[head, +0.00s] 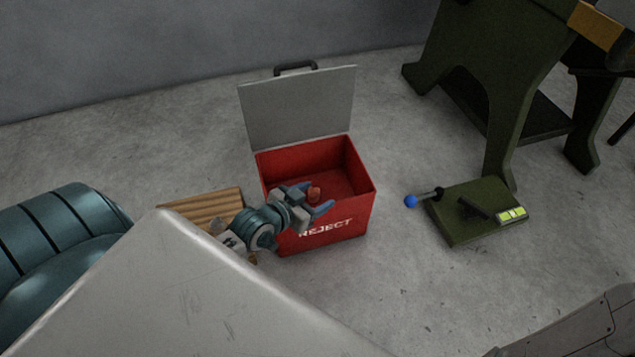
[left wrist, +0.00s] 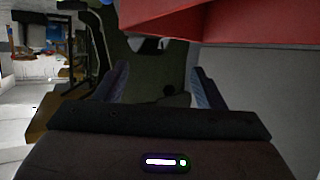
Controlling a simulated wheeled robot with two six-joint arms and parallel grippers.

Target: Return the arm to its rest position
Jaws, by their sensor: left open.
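My left gripper (head: 318,199) is open at the front rim of the red box marked REJECT (head: 322,240). Its arm reaches in from the left. My right gripper is not in view.
The box's grey lid (head: 300,107) stands open at the back. A wooden slatted piece (head: 203,206) lies left of the box. A green device with a blue-knobbed lever (head: 460,228) sits on the floor to the right. A dark green stand (head: 500,95) is behind it.

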